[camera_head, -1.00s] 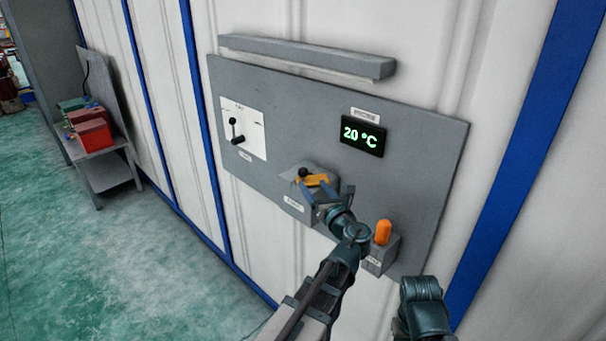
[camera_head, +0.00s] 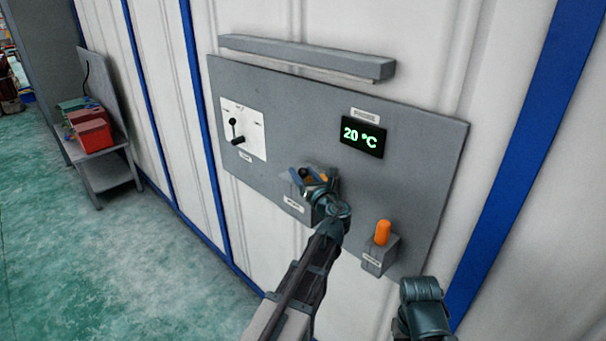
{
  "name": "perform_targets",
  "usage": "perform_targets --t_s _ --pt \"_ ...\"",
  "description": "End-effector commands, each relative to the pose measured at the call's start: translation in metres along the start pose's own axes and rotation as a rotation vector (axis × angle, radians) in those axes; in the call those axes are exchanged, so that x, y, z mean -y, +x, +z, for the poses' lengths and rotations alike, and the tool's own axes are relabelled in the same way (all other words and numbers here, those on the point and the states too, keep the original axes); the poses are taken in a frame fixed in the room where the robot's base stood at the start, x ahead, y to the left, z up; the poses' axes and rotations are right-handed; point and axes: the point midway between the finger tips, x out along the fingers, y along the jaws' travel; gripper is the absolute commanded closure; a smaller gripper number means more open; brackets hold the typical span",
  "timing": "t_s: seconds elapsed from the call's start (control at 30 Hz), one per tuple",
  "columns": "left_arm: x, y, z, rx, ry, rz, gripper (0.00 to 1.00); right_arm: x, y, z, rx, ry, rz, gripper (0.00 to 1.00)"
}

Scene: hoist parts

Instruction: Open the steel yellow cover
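The yellow cover (camera_head: 322,178) is on a grey box (camera_head: 297,205) low in the middle of the grey wall panel. Only a small part of it shows, behind my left gripper. A dark round knob (camera_head: 307,173) shows beside it. My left gripper (camera_head: 306,182) is right at the cover, with its fingers around or beside it; contact is hidden. Its finger opening cannot be judged. My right arm shows only as a dark link at the lower right; its gripper is not clearly seen.
The grey panel (camera_head: 420,150) carries a white lever plate (camera_head: 243,130) at left, a 20 °C display (camera_head: 362,136) and an orange knob (camera_head: 382,232) on a grey box. A grey bar (camera_head: 305,57) juts out above. A bench with red boxes (camera_head: 92,132) stands far left.

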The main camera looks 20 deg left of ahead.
Motion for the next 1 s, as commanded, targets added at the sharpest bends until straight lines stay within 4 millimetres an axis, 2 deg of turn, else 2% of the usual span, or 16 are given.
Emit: perform_targets --t_s 0.03,0.3,1.0 --pt "0.0001 -0.0001 0.0 0.0 0.0 0.0 0.52 0.0 0.0 0.0 0.0 0.0 0.0 0.5" --pt "0.0001 -0.0003 0.0 0.0 0.0 0.0 1.0 0.0 0.0 0.0 0.0 0.0 0.0 0.5" --pt "0.0002 -0.0004 0.0 0.0 0.0 0.0 1.0 0.0 0.0 0.0 0.0 0.0 0.0 0.5"
